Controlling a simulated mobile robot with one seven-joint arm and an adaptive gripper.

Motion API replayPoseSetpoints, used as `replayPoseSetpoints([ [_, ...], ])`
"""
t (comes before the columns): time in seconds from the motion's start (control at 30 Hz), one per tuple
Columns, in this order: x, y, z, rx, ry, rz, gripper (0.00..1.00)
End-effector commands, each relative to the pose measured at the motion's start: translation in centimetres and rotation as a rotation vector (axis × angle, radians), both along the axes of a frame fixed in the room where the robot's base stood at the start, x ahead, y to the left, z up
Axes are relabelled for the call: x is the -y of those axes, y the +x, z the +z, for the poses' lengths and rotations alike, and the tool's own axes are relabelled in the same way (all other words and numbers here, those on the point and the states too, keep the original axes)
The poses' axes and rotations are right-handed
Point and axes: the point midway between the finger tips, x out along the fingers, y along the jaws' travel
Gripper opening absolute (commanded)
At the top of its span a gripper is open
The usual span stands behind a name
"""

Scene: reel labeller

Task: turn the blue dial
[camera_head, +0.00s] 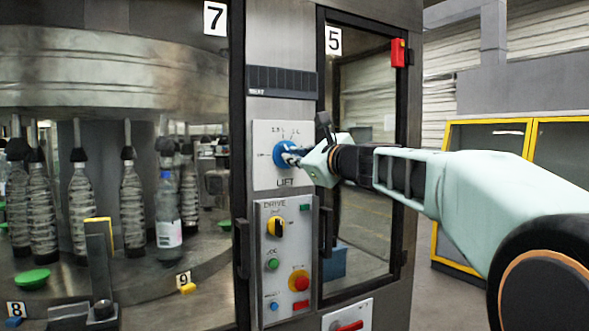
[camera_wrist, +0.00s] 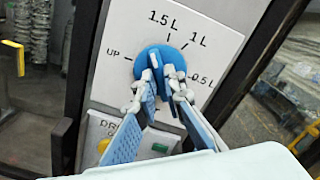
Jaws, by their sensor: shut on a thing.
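The blue dial (camera_head: 283,153) sits on the white LIFT panel (camera_head: 264,172) on the machine's column. In the wrist view the blue dial (camera_wrist: 163,64) is round with a raised grip, and marks UP, 1.5 L, 1 L and 0.5 L stand around it. My gripper (camera_head: 297,157) reaches it from the right. In the wrist view its two blue fingers (camera_wrist: 160,92) are around the dial's raised grip and shut on it. The fingers hide the lower part of the dial. I cannot tell exactly which mark the dial points to.
Below is the DRIVE panel (camera_head: 285,258) with a black-and-yellow selector (camera_head: 277,227), a green button (camera_head: 272,264) and a red knob on yellow (camera_head: 299,281). Black door handles (camera_head: 242,248) flank the column. Bottles (camera_head: 132,205) stand behind glass at left.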

Motion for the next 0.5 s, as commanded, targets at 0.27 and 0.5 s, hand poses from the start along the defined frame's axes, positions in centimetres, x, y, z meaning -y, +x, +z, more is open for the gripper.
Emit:
replayPoseSetpoints([
  [0.27, 0.00, -0.01, -0.33, 0.149, -0.216, 0.000, 0.00],
  [0.5, -0.02, -0.01, -0.32, 0.276, -0.405, 0.000, 0.00],
])
